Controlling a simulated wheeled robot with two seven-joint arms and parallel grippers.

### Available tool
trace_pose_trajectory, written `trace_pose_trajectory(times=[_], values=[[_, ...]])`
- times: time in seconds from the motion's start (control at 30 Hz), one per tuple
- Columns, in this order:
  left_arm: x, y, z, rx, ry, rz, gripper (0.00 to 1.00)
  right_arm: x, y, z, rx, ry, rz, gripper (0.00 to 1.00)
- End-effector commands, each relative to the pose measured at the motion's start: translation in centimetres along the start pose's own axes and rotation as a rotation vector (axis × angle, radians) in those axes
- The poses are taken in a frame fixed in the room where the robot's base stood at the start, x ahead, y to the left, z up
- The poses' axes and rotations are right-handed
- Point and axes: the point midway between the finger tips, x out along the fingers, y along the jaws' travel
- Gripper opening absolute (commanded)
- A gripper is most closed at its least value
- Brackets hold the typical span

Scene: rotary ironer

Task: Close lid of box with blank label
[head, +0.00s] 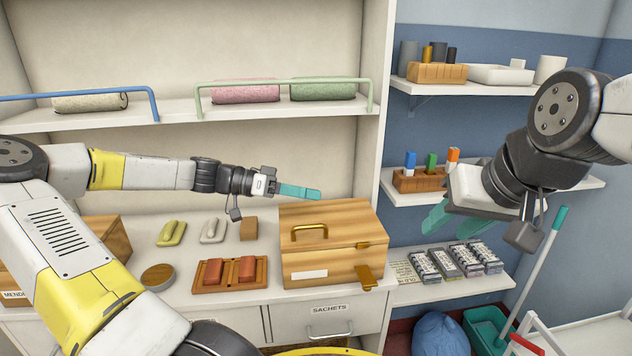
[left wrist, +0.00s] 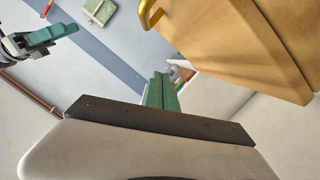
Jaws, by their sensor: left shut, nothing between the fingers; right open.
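The wooden box (head: 335,268) with a blank white label (head: 309,275) stands on the counter. Its lid (head: 345,222), with a brass handle (head: 309,232), appears to lie down on the box; I cannot tell if a small gap is left. A brass latch plate (head: 366,278) sticks out at the front right. My left gripper (head: 305,192) is shut and empty, above the back of the lid. In the left wrist view its fingers (left wrist: 162,90) are beside the box (left wrist: 240,40). My right gripper (head: 440,215) is open and empty, right of the box.
Another wooden box (head: 110,238) is partly hidden behind my left arm. A wooden tray (head: 230,287) with red pieces lies left of the labelled box, with a round wooden piece (head: 158,277) beside it. A shelf (head: 440,288) with several small packs is at right.

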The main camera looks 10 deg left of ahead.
Motion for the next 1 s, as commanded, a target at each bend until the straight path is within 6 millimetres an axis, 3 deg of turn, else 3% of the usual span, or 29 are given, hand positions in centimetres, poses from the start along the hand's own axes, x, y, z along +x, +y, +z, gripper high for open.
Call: trace_pose_trajectory(times=[0.5,1.0], values=[[1.3,-0.4,5.0,0.392,0.004,-0.097,0.0,0.0,0.0,0.0,0.0,0.0,0.0,0.43],[1.7,-0.9,6.7,0.513,0.001,-0.128,0.0,0.0,0.0,0.0,0.0,0.0,0.0,0.43]])
